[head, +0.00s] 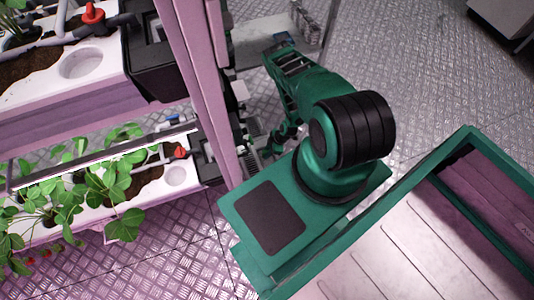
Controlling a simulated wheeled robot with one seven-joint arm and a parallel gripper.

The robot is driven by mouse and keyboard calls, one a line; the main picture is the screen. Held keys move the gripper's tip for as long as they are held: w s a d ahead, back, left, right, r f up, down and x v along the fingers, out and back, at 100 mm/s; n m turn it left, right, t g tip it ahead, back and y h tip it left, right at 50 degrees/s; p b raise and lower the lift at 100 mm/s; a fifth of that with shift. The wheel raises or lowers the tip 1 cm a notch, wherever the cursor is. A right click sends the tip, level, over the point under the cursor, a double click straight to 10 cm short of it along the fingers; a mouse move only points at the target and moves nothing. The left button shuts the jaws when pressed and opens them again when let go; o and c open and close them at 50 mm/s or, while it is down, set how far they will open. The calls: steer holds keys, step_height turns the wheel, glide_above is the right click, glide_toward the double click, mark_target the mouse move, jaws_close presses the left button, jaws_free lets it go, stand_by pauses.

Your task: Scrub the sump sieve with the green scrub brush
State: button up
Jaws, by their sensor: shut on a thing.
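My gripper (279,138) shows only as a small dark shape low beside the post, partly covered by my own arm. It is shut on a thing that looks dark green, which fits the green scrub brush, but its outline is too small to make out. A grey ribbed piece (250,155) sits close to the left of the gripper, at the foot of the post. It may be the sump sieve; I cannot tell whether the brush touches it.
The pink rack post (208,80) stands close to my arm. White planters (95,85) fill the rack at left, with strawberry plants (70,195) in the lower one. A black box (155,60) sits at the upper planter's end. Patterned metal floor (430,80) is open at upper right.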

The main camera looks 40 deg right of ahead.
steer(key=shift+r, duration=2.5)
steer(key=shift+r, duration=1.45)
steer(key=shift+s, duration=0.15)
